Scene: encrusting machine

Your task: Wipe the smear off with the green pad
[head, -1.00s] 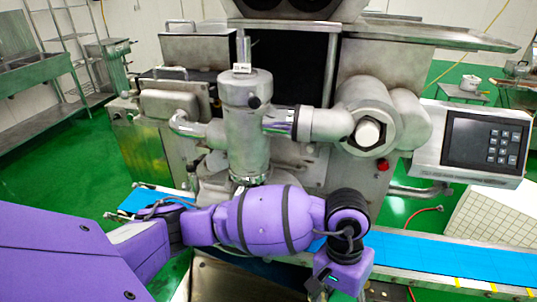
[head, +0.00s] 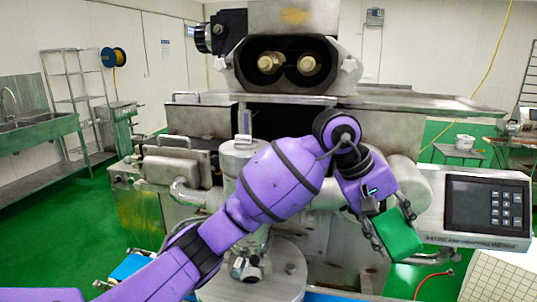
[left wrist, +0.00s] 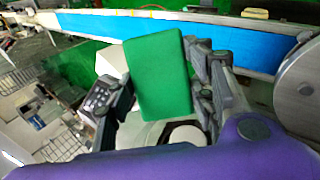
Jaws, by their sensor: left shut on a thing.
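The green pad (head: 401,236) is held between the fingers of my left gripper (head: 388,228), in front of the machine and left of its control panel. In the left wrist view the pad (left wrist: 160,75) stands out between the two dark fingers of the gripper (left wrist: 155,105), which are shut on it. The pad appears clear of the machine. A small brownish mark (head: 295,15) shows on the metal block at the top of the machine; I cannot tell whether it is the smear. My right gripper is not in view.
The encrusting machine has two brass-coloured nozzles (head: 290,63) in a dark opening above my arm. The control panel (head: 482,207) stands at the right. A blue conveyor belt (left wrist: 232,38) crosses the left wrist view. Open green floor lies at the left.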

